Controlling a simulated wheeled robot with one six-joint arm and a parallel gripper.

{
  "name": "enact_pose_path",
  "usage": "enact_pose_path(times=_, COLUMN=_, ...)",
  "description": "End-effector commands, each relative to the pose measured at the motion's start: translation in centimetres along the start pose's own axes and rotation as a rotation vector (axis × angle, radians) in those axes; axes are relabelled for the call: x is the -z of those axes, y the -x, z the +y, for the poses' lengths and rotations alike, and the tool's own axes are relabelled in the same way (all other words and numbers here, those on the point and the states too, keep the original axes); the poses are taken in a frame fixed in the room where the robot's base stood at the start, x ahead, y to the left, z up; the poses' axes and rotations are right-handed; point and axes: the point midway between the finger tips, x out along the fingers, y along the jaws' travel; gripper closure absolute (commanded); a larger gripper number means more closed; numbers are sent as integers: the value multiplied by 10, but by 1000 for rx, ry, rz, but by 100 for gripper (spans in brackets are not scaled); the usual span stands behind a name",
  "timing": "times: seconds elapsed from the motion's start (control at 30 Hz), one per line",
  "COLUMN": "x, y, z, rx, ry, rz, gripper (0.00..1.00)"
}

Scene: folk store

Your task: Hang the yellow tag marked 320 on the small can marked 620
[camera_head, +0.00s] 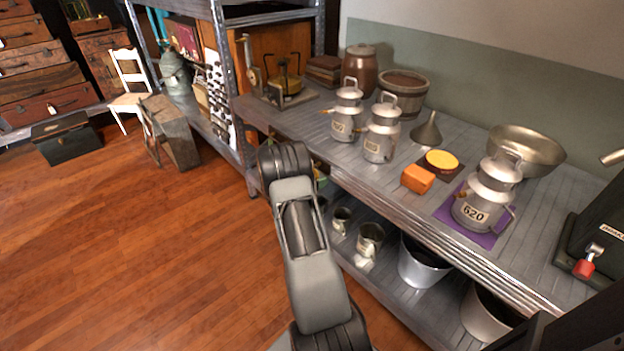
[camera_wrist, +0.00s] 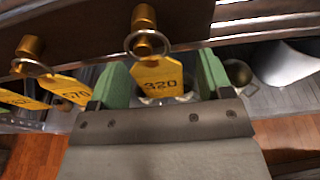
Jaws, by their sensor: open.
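The yellow tag marked 320 (camera_wrist: 158,75) hangs by its metal ring from a brass peg (camera_wrist: 144,18) in the wrist view. My gripper (camera_wrist: 163,70) is open, with one green finger on each side of this tag; I see gaps between the fingers and the tag. The can marked 620 (camera_head: 484,196) stands upright on a purple mat (camera_head: 487,239) on the metal bench in the head view. No tag shows on it. My arm hides the gripper and the pegs in the head view.
Another peg at left in the wrist view holds a tag ending in 70 (camera_wrist: 74,91), with a further yellow tag (camera_wrist: 20,98) beside it. Two similar cans (camera_head: 346,112) (camera_head: 381,132), an orange block (camera_head: 418,179), a funnel (camera_head: 427,131) and a metal bowl (camera_head: 527,148) stand on the bench.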

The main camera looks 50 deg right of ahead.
Motion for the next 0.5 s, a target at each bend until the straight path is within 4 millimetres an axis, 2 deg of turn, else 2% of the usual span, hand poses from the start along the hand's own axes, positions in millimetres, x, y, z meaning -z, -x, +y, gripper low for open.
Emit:
enact_pose_path(times=0.23, x=0, y=0, z=0, rx=0, ry=0, rz=0, gripper=28)
enact_pose_path(times=0.5, x=0, y=0, z=0, rx=0, ry=0, rz=0, gripper=53)
